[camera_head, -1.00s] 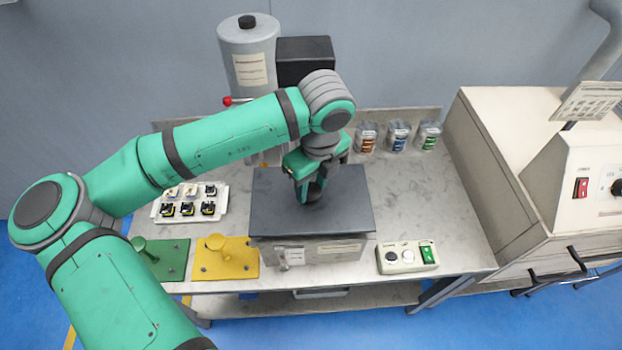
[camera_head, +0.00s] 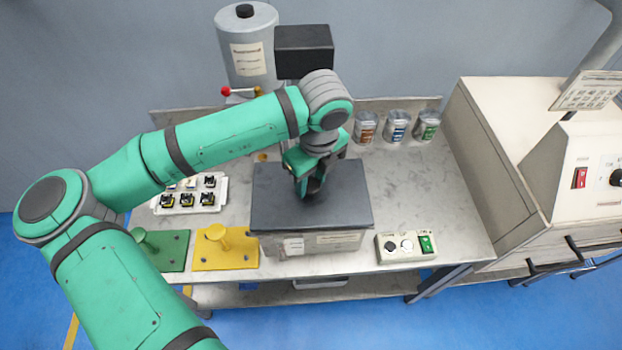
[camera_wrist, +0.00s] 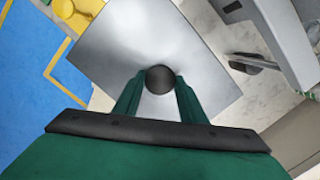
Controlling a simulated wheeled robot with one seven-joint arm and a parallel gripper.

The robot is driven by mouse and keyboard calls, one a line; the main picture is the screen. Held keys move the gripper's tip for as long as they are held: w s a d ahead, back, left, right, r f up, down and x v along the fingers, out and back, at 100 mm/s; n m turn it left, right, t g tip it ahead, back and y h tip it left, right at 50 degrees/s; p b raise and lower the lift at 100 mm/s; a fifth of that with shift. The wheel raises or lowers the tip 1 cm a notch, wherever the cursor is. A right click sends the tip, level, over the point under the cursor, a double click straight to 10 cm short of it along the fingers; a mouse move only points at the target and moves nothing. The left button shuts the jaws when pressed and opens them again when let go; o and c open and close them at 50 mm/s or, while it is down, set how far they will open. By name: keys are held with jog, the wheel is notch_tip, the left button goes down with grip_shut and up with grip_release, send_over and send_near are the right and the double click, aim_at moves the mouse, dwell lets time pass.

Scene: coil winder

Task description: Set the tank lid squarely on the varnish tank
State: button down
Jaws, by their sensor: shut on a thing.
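The tank lid (camera_head: 345,200) is a flat dark grey plate. It lies over the top of the varnish tank (camera_head: 345,243), a grey box with paper labels on its front. In the head view the lid covers the tank's opening, and its edges look roughly in line with the tank's sides. Whether it rests fully on the rim cannot be told. My gripper (camera_head: 311,190) is above the middle of the lid, shut on its round dark knob. The wrist view shows the knob (camera_wrist: 159,79) between the two green fingers, with the lid (camera_wrist: 120,55) beneath.
A green plate (camera_head: 170,250) and a yellow plate (camera_head: 228,252) with pegs lie left of the tank. A white tray (camera_head: 222,198) holds small parts. A button box (camera_head: 406,247) stands close at right, several cans (camera_head: 397,127) at the back, and a large beige machine (camera_head: 500,170) farther right.

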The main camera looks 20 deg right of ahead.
jog(key=shift+f, duration=0.8)
dwell(0.6)
jog(key=c, duration=1)
grip_release()
jog(key=shift+f, duration=0.1)
jog(key=shift+c, duration=0.2)
notch_tip(320, 180, up, 11)
jog(key=s, duration=0.1)
jog(key=shift+d+f, duration=0.15)
jog(key=shift+d, duration=0.05)
